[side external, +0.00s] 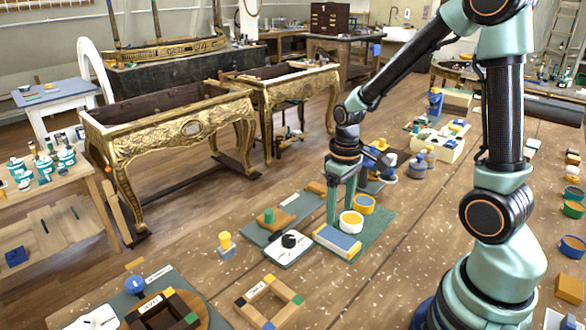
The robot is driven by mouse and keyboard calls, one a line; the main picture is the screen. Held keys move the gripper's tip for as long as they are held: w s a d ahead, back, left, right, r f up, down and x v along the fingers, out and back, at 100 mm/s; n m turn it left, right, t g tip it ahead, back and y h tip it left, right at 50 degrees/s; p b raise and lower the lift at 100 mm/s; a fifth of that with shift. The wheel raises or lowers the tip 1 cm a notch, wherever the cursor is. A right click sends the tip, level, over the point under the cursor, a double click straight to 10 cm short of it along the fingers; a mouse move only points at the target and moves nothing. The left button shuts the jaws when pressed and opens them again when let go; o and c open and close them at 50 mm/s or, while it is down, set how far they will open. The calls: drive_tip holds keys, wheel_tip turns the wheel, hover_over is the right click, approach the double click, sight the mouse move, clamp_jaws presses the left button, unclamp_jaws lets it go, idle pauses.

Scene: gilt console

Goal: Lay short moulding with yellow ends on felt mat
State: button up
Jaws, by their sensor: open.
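My gripper (340,213) points down over the right-centre of the bench, its two teal fingers apart and nothing visible between them. A white pot with a yellow top (351,222) stands close to the fingertips. A low blue-topped block with pale yellow edges (337,241) lies in front of it. A dark green mat (376,236) is under these things; a grey-green mat (256,234) lies to its left. I cannot tell which mat is the felt one. I cannot single out a short moulding with yellow ends.
A dark frame (158,302) lies at front left near a blue knob (135,285). A white dish with a black knob (289,245) and a green-topped piece (268,217) stand by the grey-green mat. Several pots and blocks line the right edge. Bare bench (400,285) shows at front centre.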

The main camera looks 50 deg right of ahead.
drive_tip(key=s+a+r+t, duration=0.1)
drive_tip(key=a+r+t, duration=0.1)
drive_tip(key=r, duration=0.6)
drive_tip(key=s+a+r+t, duration=0.2)
drive_tip(key=a+r, duration=0.3)
drive_tip(key=r, duration=0.3)
drive_tip(key=shift+s+a+t, duration=0.3)
drive_tip(key=shift+t, duration=0.5)
